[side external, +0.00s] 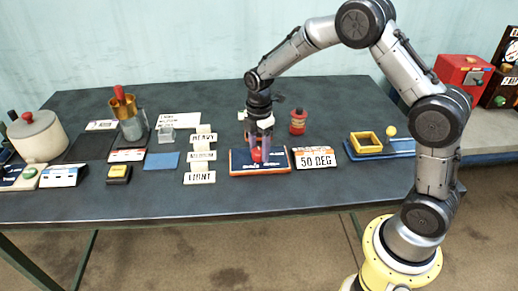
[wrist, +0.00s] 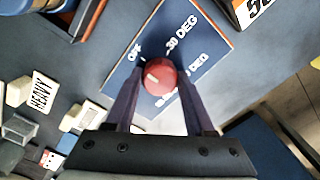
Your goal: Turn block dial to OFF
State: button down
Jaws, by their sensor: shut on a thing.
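The block dial is a round red knob (wrist: 160,77) on a blue panel (wrist: 208,50) with white lettering. It also shows in the side view as a red knob (side external: 257,155) on the panel (side external: 240,166) near the table's front. The wrist view shows the labels OFF (wrist: 134,51), 30 DEG (wrist: 182,34) and a lower DEG label partly hidden by the knob and a finger. A short pale mark sits on the knob's left part; which label it points to I cannot tell. My gripper (side external: 259,146) points down, its fingers shut on the knob from both sides.
A 50 DEG card (side external: 316,158) lies right of the panel. A red-topped jar (side external: 298,122) stands behind right, and a blue tray with a yellow frame (side external: 365,142) farther right. The table's front strip is clear.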

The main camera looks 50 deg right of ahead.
aim_at(259, 150)
jog(key=shift+w+r, duration=0.1)
jog(key=shift+r, duration=0.05)
jog(key=shift+c, duration=1.3)
grip_release()
notch_tip(259, 150, up, 14)
